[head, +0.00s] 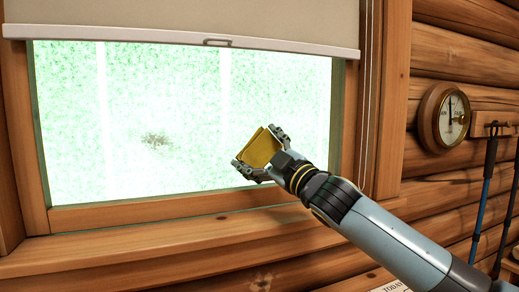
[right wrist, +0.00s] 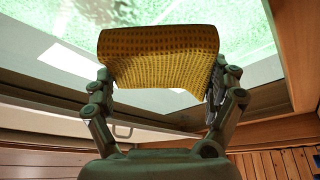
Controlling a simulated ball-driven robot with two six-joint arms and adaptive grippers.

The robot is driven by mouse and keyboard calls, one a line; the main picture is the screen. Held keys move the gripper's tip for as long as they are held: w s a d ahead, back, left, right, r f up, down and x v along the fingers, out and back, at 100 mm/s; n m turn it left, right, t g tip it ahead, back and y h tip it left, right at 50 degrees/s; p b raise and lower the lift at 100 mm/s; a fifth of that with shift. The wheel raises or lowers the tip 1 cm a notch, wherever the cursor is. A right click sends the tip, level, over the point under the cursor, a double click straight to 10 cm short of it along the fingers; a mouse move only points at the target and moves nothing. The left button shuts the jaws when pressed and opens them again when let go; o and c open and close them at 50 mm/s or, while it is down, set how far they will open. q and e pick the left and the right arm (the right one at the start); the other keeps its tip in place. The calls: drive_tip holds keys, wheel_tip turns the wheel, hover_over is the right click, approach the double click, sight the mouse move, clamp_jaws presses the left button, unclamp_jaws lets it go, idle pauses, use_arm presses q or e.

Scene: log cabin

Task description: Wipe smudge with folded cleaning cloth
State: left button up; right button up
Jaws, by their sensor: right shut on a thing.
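The smudge (head: 155,140) is a brownish speckled patch on the window glass (head: 190,80), left of the middle of the pane in the head view. My right gripper (head: 260,155) is shut on the folded cleaning cloth (head: 258,149), which is yellow. The cloth is in front of the lower right part of the pane, to the right of the smudge and apart from it. In the right wrist view the cloth (right wrist: 160,60) spans between both fingers, with the glass behind it. I cannot tell whether it touches the glass. My left gripper is not in view.
A pale blind (head: 180,20) with a handle covers the top of the window. The wooden frame and sill (head: 180,230) border the pane. A round gauge (head: 444,117) and poles hanging from a rack (head: 495,125) are on the log wall at right. The glass between cloth and smudge is clear.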

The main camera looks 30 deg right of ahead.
drive_tip(key=shift+w+d+p, duration=0.15)
drive_tip(key=shift+w+p, duration=0.55)
drive_tip(key=shift+w, duration=0.05)
drive_tip(key=b, duration=0.1)
drive_tip(key=d+b, duration=0.1)
drive_tip(key=shift+s+d+f+b, duration=0.2)
drive_tip(key=shift+f+b, duration=0.05)
drive_tip(key=shift+b, duration=0.05)
drive_tip(key=shift+s+d+b, duration=0.1)
drive_tip(key=shift+d+b, duration=0.4)
drive_tip(key=shift+b, duration=0.35)
drive_tip(key=shift+s+d+b, duration=0.1)
drive_tip(key=shift+d+b, duration=0.3)
drive_tip(key=shift+b, duration=0.3)
drive_tip(key=shift+s+d+r+b, duration=0.1)
drive_tip(key=shift+d+r+b, duration=0.1)
drive_tip(key=shift+d+b, duration=0.15)
